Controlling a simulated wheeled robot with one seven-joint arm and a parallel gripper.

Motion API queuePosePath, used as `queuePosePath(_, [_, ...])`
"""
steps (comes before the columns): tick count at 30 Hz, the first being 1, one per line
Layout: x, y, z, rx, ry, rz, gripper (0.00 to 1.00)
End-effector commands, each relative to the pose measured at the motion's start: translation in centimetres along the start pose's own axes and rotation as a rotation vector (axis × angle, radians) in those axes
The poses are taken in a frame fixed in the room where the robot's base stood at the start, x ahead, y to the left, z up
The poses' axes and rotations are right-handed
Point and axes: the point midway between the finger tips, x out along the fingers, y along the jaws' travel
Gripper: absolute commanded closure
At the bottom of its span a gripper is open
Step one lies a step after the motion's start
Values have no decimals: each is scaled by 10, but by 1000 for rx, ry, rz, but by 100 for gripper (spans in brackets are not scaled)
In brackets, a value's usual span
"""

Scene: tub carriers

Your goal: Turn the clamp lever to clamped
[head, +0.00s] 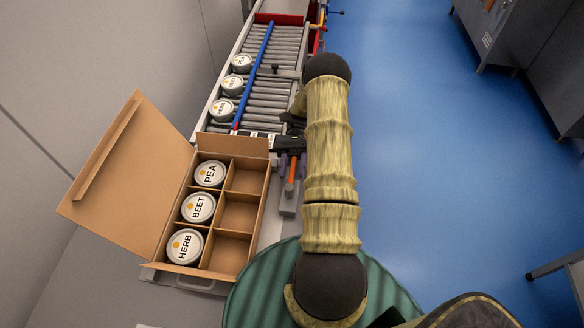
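A lever with an orange-red handle (291,178) stands beside the open box, just left of my forearm. I take it to be the clamp lever; its marked positions are too small to read. It has a grey and purple mount around it. My gripper (287,139) shows as dark parts at the conveyor's near end, just beyond the lever's handle. My arm hides part of it, and I cannot tell whether its fingers are apart or touch the lever.
An open cardboard carrier (266,190) holds tubs labelled PEA, BEET and HERB in its left column; its right column is empty. A roller conveyor (285,48) behind carries more tubs along a blue rail (256,70). Blue floor at right is clear up to grey cabinets (505,40).

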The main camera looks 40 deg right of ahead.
Motion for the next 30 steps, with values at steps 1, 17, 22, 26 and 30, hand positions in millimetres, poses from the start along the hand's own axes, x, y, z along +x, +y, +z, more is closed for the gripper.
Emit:
queuePosePath(1, [0,0,0,0,0,0,64])
queuePosePath(17, [0,14,64,-2,-1,-4,64])
queuePosePath(22, [0,18,86,-2,-1,-2,64])
queuePosePath(26, [0,20,96,0,0,-1,64])
queuePosePath(30, [0,20,99,0,0,0,64])
